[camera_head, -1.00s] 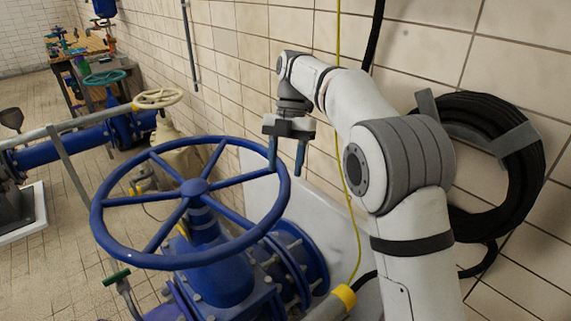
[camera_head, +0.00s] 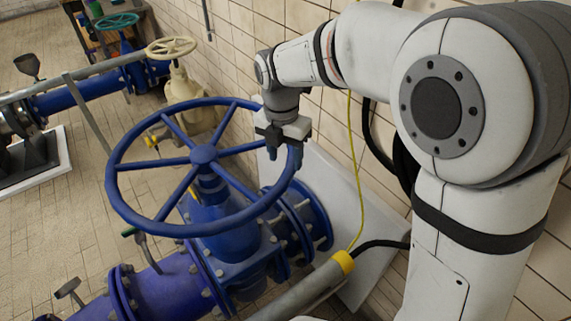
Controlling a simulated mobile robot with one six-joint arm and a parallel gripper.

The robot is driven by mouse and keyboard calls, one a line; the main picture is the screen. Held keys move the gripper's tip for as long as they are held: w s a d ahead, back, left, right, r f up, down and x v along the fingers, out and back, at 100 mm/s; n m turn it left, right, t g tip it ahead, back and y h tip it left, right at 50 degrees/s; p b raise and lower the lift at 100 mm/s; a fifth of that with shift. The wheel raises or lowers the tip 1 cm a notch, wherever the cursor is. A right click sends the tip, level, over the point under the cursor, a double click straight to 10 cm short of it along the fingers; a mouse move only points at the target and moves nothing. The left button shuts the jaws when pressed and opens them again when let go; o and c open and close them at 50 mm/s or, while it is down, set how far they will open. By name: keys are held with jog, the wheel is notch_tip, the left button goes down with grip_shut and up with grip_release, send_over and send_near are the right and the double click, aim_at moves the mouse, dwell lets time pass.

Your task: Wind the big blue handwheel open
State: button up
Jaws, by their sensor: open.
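The big blue handwheel (camera_head: 203,155) lies nearly flat on top of a blue valve body (camera_head: 228,235), with spokes running from its hub to the rim. My gripper (camera_head: 284,153) points down at the right side of the rim. Its fingers are open, with the rim seeming to pass at or between them. One finger is partly hidden, so I cannot tell whether they touch the rim.
A cream handwheel (camera_head: 170,48) and a green handwheel (camera_head: 117,21) stand on valves behind. A yellow cable (camera_head: 357,170) hangs along the tiled wall at right. A grey pipe with a yellow collar (camera_head: 343,262) lies front right.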

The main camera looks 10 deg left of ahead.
aim_at(286, 171)
jog(key=shift+d+f, duration=0.15)
jog(key=shift+f, duration=2.2)
jog(key=shift+c, duration=0.2)
grip_shut()
